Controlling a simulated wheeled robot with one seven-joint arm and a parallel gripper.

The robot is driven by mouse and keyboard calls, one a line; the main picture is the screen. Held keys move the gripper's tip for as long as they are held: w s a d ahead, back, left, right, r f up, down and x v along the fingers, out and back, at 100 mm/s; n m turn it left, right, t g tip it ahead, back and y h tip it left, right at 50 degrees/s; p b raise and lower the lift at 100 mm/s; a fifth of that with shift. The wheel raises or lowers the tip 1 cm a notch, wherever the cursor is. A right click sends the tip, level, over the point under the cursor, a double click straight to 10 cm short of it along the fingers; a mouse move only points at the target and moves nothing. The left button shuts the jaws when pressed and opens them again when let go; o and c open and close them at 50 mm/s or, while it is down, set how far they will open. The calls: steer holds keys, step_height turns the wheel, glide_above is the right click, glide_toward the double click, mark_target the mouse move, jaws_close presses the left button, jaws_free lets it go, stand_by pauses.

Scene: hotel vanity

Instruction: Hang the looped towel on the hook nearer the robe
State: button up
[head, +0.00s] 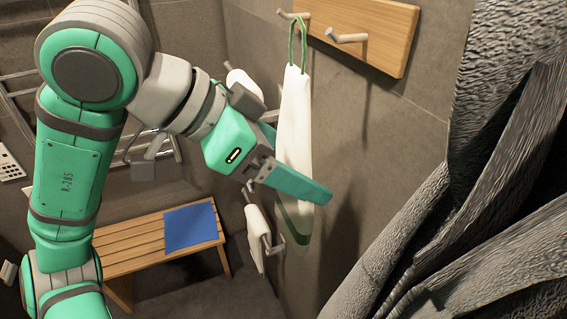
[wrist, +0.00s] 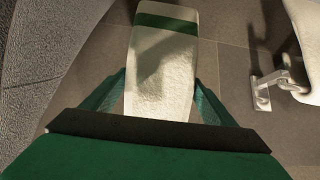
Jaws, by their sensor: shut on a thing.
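The looped towel (head: 294,120) is white with a green band near its bottom and a green loop at its top. My gripper (head: 305,183) is shut on it at mid-height, and the towel hangs upright in front of the wall. In the wrist view the towel (wrist: 160,75) lies between both fingers (wrist: 158,98). The green loop (head: 298,40) rises to the left hook (head: 288,15); I cannot tell whether it is around the hook or in front of it. The right hook (head: 347,37), nearer the grey robe (head: 480,190), is bare.
The hooks sit on a wooden board (head: 385,30) on the tiled wall. A lower wall holder (head: 272,247) with a white towel (head: 256,232) is below my gripper. A wooden bench (head: 145,240) with a blue cloth (head: 190,228) stands behind. The robe fills the right side.

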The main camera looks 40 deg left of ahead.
mark_target(286, 131)
steer(key=shift+w+d+f, duration=0.25)
steer(key=shift+w+d, duration=0.15)
steer(key=shift+w, duration=0.55)
steer(key=shift+w+d+f, duration=0.25)
steer(key=shift+w+d, duration=0.1)
steer(key=shift+w, duration=0.6)
steer(key=shift+w+d+f, duration=0.25)
steer(key=shift+w+d, duration=0.15)
steer(key=shift+w, duration=0.55)
steer(key=shift+s, duration=0.1)
steer(key=o, duration=1.1)
steer(key=v, duration=1)
steer(key=shift+s+a+r, duration=0.1)
steer(key=shift+s+r, duration=0.15)
steer(key=shift+s, duration=0.05)
